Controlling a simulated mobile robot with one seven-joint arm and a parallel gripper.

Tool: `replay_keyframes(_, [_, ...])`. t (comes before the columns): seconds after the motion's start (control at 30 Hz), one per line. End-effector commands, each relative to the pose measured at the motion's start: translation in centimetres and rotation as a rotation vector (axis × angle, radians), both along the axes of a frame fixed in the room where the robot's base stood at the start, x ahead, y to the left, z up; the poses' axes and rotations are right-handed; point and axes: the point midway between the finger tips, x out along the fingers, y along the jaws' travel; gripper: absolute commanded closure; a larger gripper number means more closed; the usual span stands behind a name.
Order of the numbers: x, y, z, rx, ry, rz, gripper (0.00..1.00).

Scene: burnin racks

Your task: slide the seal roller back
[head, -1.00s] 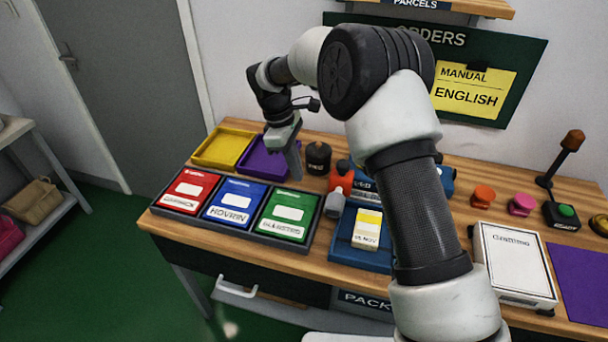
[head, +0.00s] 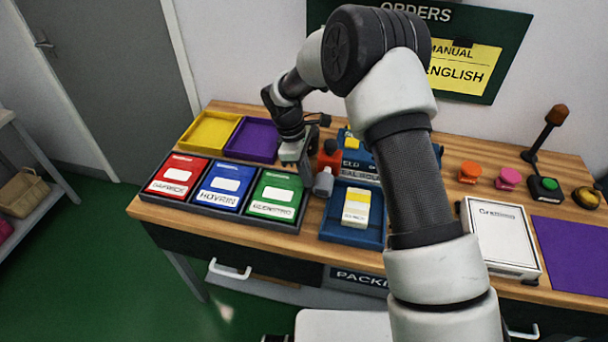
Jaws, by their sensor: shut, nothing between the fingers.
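A blue unit (head: 360,158) stands behind the blue tray, partly hidden by my arm. Its front label is only partly readable and seems to end in "ROLLER". An orange-red piece (head: 328,155) with a grey cylinder (head: 323,182) in front of it stands at the unit's left end. I cannot tell how these parts join. My gripper (head: 302,166) is shut and empty, pointing down just left of the orange-red piece. Whether it touches that piece is unclear.
The blue tray (head: 328,230) holds a yellow and white box (head: 356,208). Red, blue and green packs (head: 275,194) lie in a dark rack at left. Yellow (head: 210,132) and purple (head: 252,139) trays sit behind. A white-topped case (head: 500,236) and coloured buttons are at right.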

Motion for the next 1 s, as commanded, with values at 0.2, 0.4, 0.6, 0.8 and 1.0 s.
replay_keyframes(0.2, [-0.1,-0.4,0.0,0.0,0.001,-0.001,1.0])
replay_keyframes(0.4, [-0.6,-3.3,0.1,-0.003,0.002,-0.004,1.0])
replay_keyframes(0.6, [-1.8,-8.9,0.1,-0.003,0.003,-0.008,1.0])
replay_keyframes(0.8, [-3.1,-15.5,0.2,-0.003,0.002,-0.008,1.0])
replay_keyframes(1.0, [-4.2,-21.1,0.1,-0.002,0.002,-0.007,1.0])
